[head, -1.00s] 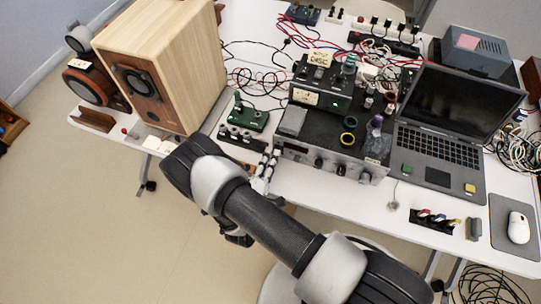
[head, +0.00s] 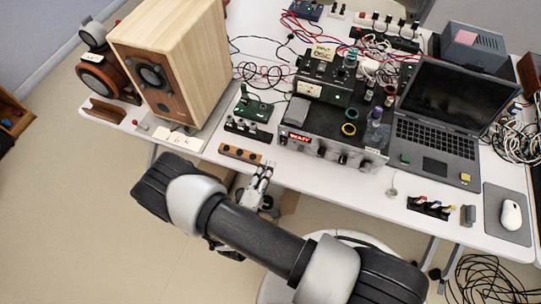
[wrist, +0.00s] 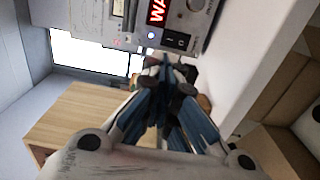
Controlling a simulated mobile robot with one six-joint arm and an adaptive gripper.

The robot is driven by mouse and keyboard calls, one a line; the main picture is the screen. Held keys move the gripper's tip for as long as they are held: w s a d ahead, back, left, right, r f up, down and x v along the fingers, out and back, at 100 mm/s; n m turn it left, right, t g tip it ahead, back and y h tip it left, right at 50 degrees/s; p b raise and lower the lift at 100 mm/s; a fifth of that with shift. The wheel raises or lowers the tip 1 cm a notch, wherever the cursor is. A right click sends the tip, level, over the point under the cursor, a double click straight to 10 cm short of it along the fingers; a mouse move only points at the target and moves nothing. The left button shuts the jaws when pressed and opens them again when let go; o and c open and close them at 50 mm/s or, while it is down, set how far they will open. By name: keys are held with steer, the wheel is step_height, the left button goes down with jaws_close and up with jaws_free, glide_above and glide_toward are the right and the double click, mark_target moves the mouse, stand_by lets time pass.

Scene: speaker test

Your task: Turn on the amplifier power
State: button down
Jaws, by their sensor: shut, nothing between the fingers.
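The amplifier (head: 315,149) is the black unit with a silver front panel near the table's front edge in the head view. A red WAIT display (head: 297,137) is lit at its left end and also shows in the wrist view (wrist: 157,12). A black rocker switch (wrist: 175,40) sits beside that display in the wrist view. My gripper (head: 265,168) is shut and empty, in front of the table edge below the amplifier's left end. In the wrist view its fingertips (wrist: 181,68) are just below the switch and appear apart from it.
A tall wooden loudspeaker (head: 177,65) stands at left on the white table (head: 330,193). A wooden strip with knobs (head: 240,153) lies near the front edge, left of my gripper. A laptop (head: 440,120) is right of the amplifier. Loose cables run behind.

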steer(key=shift+r+v, duration=0.15)
steer(key=shift+v, duration=0.9)
steer(key=shift+r+v, duration=0.15)
steer(key=shift+v, duration=0.85)
steer(key=shift+w, duration=0.1)
steer(key=w+a+r+m+g+y, duration=0.4)
steer(key=w+a+r+m+g, duration=0.3)
steer(key=w, duration=0.3)
step_height(320, 180, up, 16)
steer(key=w+m+g+y, duration=0.2)
steer(key=m+y, duration=0.1)
steer(key=y, duration=0.2)
steer(key=s+d+r+m+g, duration=0.1)
steer(key=s+d+r, duration=0.7)
steer(key=d+r, duration=0.2)
steer(key=s+d+r+m+g+h, duration=0.2)
steer(key=s+d+m, duration=0.1)
steer(key=s+d, duration=1)
steer(key=s, duration=0.3)
steer(key=shift+d+r+h, duration=0.35)
steer(key=shift+h, duration=0.05)
